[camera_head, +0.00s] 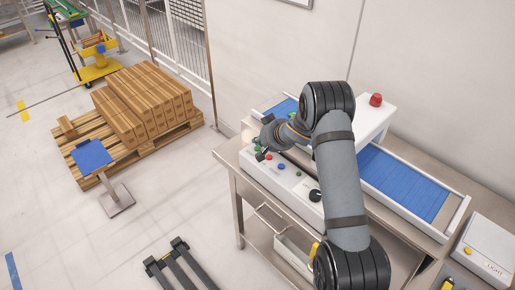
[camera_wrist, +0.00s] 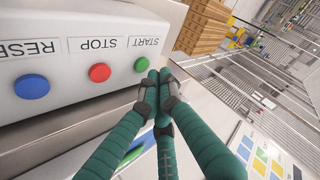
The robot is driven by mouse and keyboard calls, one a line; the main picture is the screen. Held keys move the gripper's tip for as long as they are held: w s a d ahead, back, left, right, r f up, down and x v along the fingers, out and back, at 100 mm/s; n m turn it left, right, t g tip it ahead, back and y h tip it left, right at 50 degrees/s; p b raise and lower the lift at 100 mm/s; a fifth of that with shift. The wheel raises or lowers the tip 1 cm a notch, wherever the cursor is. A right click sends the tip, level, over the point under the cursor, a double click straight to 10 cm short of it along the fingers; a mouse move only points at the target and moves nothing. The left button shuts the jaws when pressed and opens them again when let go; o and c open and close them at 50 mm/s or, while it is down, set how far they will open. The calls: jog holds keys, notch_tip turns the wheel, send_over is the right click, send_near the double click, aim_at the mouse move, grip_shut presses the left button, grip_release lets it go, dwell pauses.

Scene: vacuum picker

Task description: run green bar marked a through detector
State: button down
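The detector is a white housing (camera_head: 372,122) with a red dome (camera_head: 376,99) over a blue-belted conveyor (camera_head: 405,184). Its control panel (camera_head: 296,183) has a green START button (camera_wrist: 141,64), a red STOP button (camera_wrist: 100,72) and a blue RESET button (camera_wrist: 31,86) in the wrist view. My gripper (camera_wrist: 159,82) has its fingertips together with nothing seen between them. The tips are right beside the green button; I cannot tell whether they touch it. In the head view my gripper (camera_head: 262,150) is over the panel's left end. I cannot make out a green bar marked a; my arm hides part of the conveyor.
A steel table (camera_head: 228,153) carries the detector against the wall. A pallet of cartons (camera_head: 145,100), a stand with a blue top (camera_head: 91,155) and a yellow cart (camera_head: 98,68) are at left. A white box (camera_head: 487,245) is at lower right. The floor left of the table is partly clear.

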jog(key=shift+f, duration=0.15)
dwell(0.4)
jog(key=shift+f, duration=0.3)
